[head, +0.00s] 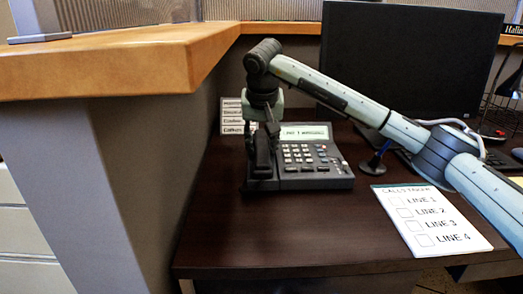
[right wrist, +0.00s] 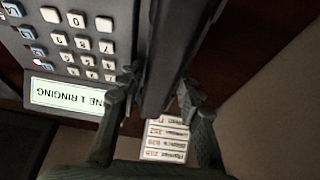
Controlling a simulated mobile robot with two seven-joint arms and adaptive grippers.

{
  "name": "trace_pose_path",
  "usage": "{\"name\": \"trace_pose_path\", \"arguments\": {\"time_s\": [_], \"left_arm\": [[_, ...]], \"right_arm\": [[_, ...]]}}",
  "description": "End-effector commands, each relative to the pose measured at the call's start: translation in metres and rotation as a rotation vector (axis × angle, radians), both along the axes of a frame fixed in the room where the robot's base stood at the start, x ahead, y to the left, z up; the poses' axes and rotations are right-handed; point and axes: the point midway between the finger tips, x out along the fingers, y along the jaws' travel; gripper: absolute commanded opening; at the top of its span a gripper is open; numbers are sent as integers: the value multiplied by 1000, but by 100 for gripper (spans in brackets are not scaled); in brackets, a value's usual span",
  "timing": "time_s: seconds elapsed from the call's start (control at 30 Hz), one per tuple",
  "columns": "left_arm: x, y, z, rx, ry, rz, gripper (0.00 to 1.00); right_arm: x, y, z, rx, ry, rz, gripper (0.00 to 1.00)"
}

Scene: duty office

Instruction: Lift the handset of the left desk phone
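The desk phone (head: 310,180) is dark, with pale keys and a lit display that reads "LINE 1 RINGING". It stands on the dark desk, and its keypad also shows in the right wrist view (right wrist: 72,47). Its black handset (head: 258,166) is on the phone's left side; I cannot tell whether it is clear of its cradle. My right gripper (head: 264,132) is over the handset from above. In the right wrist view its fingers (right wrist: 160,88) are on both sides of the handset (right wrist: 178,45) and seem to touch it. My left gripper is not in view.
A card reading "CALLS" with LINE 1 to LINE 4 boxes (head: 432,222) lies at the desk's front right. A small label card (head: 231,116) stands behind the phone. A dark monitor (head: 425,55) is behind my right arm. A wooden counter (head: 120,62) overhangs at left.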

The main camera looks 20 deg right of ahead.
Motion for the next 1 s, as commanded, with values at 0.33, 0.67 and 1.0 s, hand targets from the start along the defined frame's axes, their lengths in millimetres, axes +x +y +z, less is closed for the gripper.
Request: {"name": "trace_pose_path", "arguments": {"time_s": [0.33,0.67,1.0], "left_arm": [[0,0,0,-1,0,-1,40],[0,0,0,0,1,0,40],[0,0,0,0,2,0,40]], "right_arm": [[0,0,0,0,0,0,35],[0,0,-4,0,1,1,24],[0,0,-4,0,1,0,0]]}}
